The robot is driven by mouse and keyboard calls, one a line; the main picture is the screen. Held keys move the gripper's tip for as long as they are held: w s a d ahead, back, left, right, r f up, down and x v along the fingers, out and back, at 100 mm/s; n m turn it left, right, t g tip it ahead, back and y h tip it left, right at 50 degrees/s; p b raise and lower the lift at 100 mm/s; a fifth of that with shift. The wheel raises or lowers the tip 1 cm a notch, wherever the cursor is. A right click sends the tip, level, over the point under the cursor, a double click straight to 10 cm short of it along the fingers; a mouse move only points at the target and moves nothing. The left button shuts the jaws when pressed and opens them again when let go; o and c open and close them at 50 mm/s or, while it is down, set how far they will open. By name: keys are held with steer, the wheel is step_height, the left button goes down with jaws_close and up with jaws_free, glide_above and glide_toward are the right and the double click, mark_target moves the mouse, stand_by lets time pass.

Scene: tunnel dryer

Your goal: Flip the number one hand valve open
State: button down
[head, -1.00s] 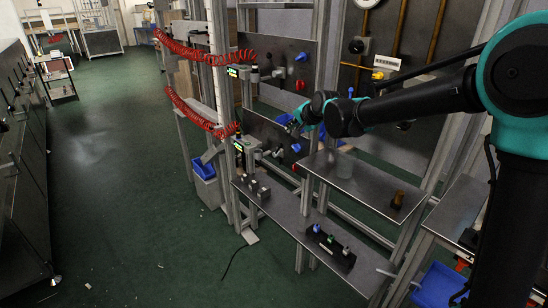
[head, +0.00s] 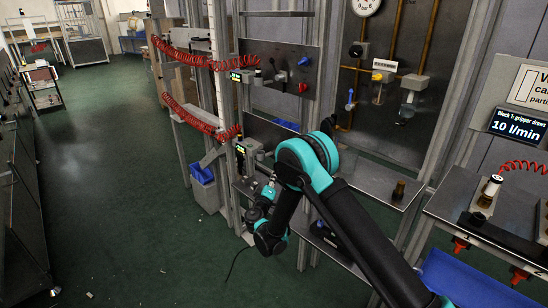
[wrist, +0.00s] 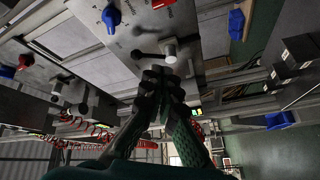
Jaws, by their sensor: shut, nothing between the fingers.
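In the wrist view a black lever (wrist: 147,56) with a round knob end lies beside a silver post (wrist: 170,48) on a grey panel. My gripper (wrist: 163,77) has its fingers together just below the post; I cannot tell whether they touch it. A blue knob (wrist: 111,18) and a red knob (wrist: 160,3) sit on the same panel. The upper panel carries a dark lever (head: 269,77), a blue knob (head: 304,60) and a red knob (head: 303,87). I cannot read any valve number.
Red coiled hoses (head: 195,62) hang left of the panels. A shelf (head: 375,185) with a brown bottle (head: 398,190) is right of my arm. A display reading 10 l/min (head: 517,128) stands at the right. The green floor (head: 120,200) at left is mostly clear.

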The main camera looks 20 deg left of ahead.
steer(key=shift+s+a+r+n+t, duration=0.1)
steer(key=shift+s+n+t, duration=0.25)
steer(key=shift+s, duration=0.3)
steer(key=shift+s+a+r+n+t, duration=0.1)
steer(key=shift+s+n+t, duration=0.15)
steer(key=shift+s+t, duration=0.3)
steer(key=shift+y, duration=0.3)
steer(key=x, duration=1.4)
